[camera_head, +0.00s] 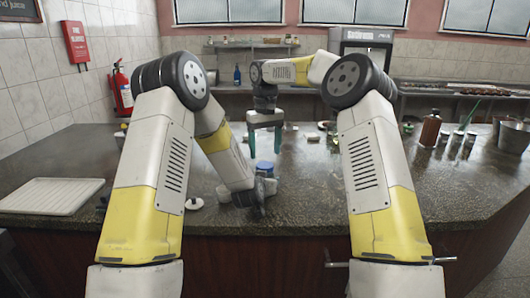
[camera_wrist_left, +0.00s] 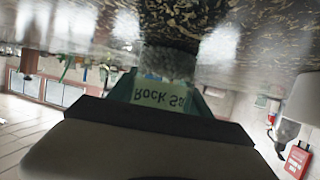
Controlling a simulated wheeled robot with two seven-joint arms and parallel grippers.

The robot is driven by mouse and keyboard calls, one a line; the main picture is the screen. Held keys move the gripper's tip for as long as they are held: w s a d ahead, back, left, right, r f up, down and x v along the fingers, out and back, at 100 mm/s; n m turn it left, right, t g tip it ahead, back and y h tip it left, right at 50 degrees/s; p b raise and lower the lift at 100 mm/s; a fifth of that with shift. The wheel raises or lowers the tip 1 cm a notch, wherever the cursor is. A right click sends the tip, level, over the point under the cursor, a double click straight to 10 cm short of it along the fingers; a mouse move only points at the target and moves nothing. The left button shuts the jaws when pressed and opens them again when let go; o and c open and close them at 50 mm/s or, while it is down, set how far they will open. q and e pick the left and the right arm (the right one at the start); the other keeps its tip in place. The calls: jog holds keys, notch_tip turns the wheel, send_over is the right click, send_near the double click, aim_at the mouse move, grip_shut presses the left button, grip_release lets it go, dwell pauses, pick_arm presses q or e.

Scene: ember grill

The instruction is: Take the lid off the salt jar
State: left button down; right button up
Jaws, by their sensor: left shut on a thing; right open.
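The salt jar, with a label reading "Rock Sa…", shows upside down in the left wrist view (camera_wrist_left: 168,62). It is between the fingers of my left gripper (camera_wrist_left: 157,97), which is shut on it close to the dark counter. In the head view a blue lid (camera_head: 264,166) shows just above my left gripper (camera_head: 262,190); the jar's body is mostly hidden there. My right gripper (camera_head: 264,146) is open and empty, with its teal fingers pointing down above and behind the blue lid.
The dark stone counter (camera_head: 310,210) has free room right of the jar. A white ribbed tray (camera_head: 50,196) lies at the left. A small white round item (camera_head: 194,203) lies left of my left gripper. A brown bottle (camera_head: 430,130) and a metal pot (camera_head: 513,137) stand at the right.

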aim_at(265, 165)
notch_tip(265, 165, up, 3)
jog(key=m, duration=0.4)
jog(key=shift+f+m, duration=0.1)
jog(key=shift+m, duration=0.2)
jog(key=shift+f, duration=3.85)
jog(key=c, duration=1.5)
jog(key=shift+o, duration=0.2)
jog(key=n, duration=0.3)
jog(key=o, duration=1.5)
jog(key=shift+o, duration=0.2)
